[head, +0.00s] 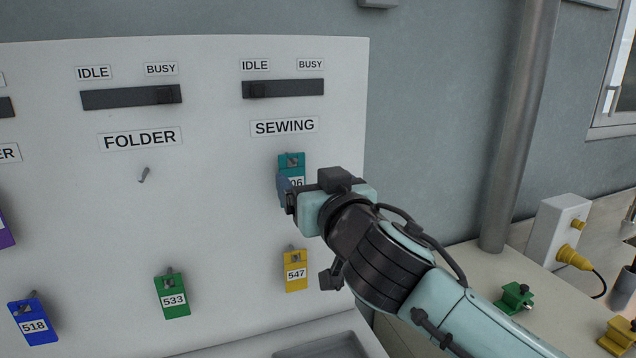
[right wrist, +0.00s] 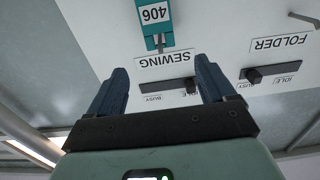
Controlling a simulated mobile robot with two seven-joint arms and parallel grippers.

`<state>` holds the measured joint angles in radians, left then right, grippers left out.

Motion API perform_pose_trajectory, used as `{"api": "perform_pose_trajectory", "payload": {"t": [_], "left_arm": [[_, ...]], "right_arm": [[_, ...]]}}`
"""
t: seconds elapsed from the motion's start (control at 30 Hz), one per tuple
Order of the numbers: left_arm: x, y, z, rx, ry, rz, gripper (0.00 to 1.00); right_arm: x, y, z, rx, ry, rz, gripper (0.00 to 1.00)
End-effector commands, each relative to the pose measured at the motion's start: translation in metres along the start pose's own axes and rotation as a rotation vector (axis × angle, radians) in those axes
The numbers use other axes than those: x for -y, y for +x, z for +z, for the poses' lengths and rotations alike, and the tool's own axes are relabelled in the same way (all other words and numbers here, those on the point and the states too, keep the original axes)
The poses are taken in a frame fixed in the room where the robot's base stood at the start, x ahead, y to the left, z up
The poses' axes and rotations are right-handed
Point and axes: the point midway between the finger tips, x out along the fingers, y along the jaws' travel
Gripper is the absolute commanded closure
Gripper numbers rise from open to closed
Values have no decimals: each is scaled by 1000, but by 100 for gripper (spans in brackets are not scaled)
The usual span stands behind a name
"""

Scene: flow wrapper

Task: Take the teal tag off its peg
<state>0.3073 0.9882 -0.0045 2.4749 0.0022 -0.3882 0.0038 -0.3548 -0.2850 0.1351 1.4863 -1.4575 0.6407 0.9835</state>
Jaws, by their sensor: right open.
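The teal tag (head: 291,161) hangs on its peg on the white panel, below the SEWING label. My right gripper (head: 286,193) is in front of the tag's lower part and hides some of its number. In the right wrist view the picture is upside down. There the teal tag (right wrist: 153,30), numbered 406, shows beyond the spread fingers of the right gripper (right wrist: 163,68). My left gripper is not in view.
A yellow tag 547 (head: 296,277) hangs just below, and a green tag 533 (head: 172,300) and a blue tag 518 (head: 34,325) hang to the left. The peg (head: 143,175) under FOLDER is bare. A grey tray (head: 325,346) lies below the panel; a pipe (head: 520,130) stands at right.

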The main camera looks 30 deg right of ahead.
Motion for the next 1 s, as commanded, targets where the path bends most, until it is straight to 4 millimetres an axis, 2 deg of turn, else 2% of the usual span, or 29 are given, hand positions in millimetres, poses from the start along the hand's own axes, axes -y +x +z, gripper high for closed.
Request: {"api": "perform_pose_trajectory", "payload": {"t": [0.1, 0.3, 0.5, 0.67, 0.93, 0.97, 1.0], "left_arm": [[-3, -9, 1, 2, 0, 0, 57], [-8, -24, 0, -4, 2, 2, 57], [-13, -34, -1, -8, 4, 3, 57], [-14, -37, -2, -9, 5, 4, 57], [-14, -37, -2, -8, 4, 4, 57], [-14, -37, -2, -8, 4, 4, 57], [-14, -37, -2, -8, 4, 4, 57]], "right_arm": [[0, 26, -2, 2, -3, 2, 17], [0, 64, -2, 1, -3, 1, 17], [0, 89, -2, 0, -2, 2, 17], [0, 98, -1, 0, -2, 1, 17], [0, 99, 0, 0, -1, 1, 17], [0, 98, 0, 0, -1, 1, 24], [0, 98, 0, 0, -1, 1, 37]]}}
